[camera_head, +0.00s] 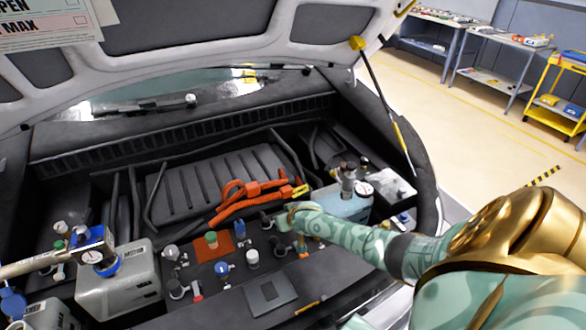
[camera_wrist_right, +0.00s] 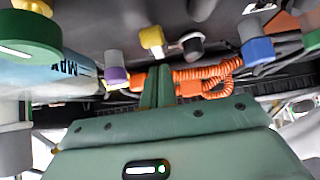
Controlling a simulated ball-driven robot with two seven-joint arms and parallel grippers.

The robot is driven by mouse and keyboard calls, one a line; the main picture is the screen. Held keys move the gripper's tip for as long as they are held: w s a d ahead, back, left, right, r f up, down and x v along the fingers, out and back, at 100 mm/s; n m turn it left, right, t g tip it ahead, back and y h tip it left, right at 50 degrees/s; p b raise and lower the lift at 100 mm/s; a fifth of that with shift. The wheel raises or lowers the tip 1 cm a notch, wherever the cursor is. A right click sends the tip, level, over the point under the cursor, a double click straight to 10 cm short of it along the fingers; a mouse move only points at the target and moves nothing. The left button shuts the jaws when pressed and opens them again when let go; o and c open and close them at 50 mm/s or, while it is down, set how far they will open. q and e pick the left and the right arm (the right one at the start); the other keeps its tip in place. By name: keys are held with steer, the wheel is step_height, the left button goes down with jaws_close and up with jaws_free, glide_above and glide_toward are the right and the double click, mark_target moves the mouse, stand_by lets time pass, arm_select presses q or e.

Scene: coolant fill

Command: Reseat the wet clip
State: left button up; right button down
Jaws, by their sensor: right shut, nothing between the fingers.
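No part is clearly recognisable as the wet clip. My right gripper (camera_head: 287,222) reaches in from the right over the engine bay, left of the pale blue tank (camera_head: 345,205). In the right wrist view its green fingers (camera_wrist_right: 155,72) are together and empty. A yellow-ended fitting (camera_wrist_right: 152,40) lies just beyond the fingertips; I cannot tell whether they touch. A grey fitting with a purple collar (camera_wrist_right: 116,72) is to its left. Orange corrugated hose (camera_head: 243,203) with a yellow end piece (camera_head: 300,191) runs behind the gripper.
Several coloured caps, including a green one (camera_head: 211,239) on an orange plate, crowd the front. The raised hood (camera_head: 240,50) and its prop (camera_head: 380,100) bound the space.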

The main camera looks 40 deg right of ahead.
steer(key=p+v, duration=0.6)
steer(key=v, duration=0.9)
steer(key=shift+s+a+r, duration=0.15)
steer(key=shift+s+r, duration=0.1)
steer(key=shift+s, duration=0.05)
